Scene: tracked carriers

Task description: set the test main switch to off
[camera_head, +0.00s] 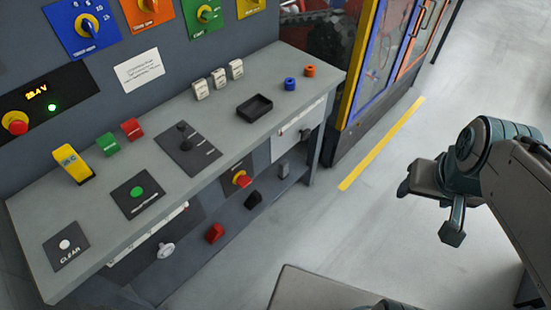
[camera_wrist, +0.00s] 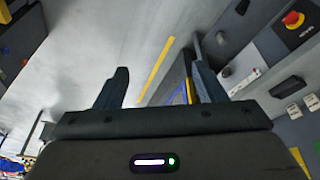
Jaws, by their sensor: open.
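A red handle on a yellow base (camera_head: 241,179), which looks like a main switch, sits on a dark plate on the bench's front face below the worktop. Its label is too small to read, and I cannot tell its setting. In the wrist view a red and yellow knob (camera_wrist: 293,20) shows at the upper right, likely the same one. My gripper (camera_head: 428,212) is on the right over bare floor, well away from the bench. In the wrist view my gripper (camera_wrist: 160,72) has its fingers wide apart with nothing between them.
The grey bench (camera_head: 215,125) carries a black tray (camera_head: 254,107), buttons and small blocks. A red button (camera_head: 15,122) and coloured rotary switches such as the blue-plated one (camera_head: 88,26) are on the back panel. A framed cabinet (camera_head: 385,50) stands behind. The floor between gripper and bench is clear.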

